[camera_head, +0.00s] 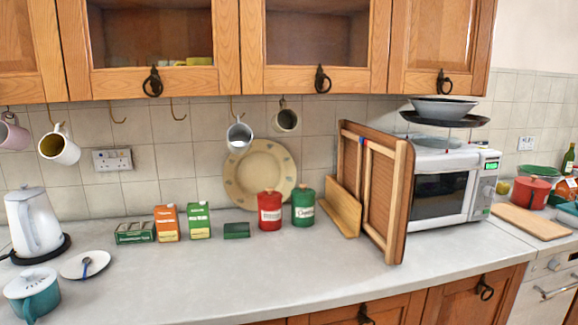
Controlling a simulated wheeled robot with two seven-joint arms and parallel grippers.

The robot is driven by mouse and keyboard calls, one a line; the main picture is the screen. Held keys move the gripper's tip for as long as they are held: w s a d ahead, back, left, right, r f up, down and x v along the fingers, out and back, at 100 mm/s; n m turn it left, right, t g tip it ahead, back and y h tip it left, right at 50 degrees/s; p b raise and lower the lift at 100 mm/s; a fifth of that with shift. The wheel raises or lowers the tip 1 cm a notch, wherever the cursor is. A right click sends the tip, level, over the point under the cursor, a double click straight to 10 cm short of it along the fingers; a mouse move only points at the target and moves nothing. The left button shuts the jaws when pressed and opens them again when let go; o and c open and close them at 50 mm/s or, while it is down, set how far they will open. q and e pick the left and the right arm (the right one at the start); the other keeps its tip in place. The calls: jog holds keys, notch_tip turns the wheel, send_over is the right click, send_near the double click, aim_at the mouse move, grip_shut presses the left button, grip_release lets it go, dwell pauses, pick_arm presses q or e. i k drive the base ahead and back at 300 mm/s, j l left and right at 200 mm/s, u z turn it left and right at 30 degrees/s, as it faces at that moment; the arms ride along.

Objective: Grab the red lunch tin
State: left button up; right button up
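A red tin (270,212) with a pale label and a reddish-brown knobbed lid stands upright on the counter, in front of a large cream plate. It is the only red tin on this stretch of counter; I cannot read its label clearly. A green tin (303,208) of the same shape stands just to its right. A low dark green box (236,231) lies to its left. The front of the red tin is unobstructed. Neither of my grippers shows in the head view.
Cartons stand left of the tins, with a kettle (36,225) and teal pot (34,296) further left. Wooden boards (385,193) and a microwave (440,186) stand right. A red pot (531,192) is far right. Mugs hang above. The counter front (230,280) is clear.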

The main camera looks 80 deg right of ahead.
aim_at(529, 199)
jog(key=z, duration=4.2)
jog(key=i+l+u, duration=0.1)
jog(key=i+l, duration=0.1)
jog(key=i, duration=0.1)
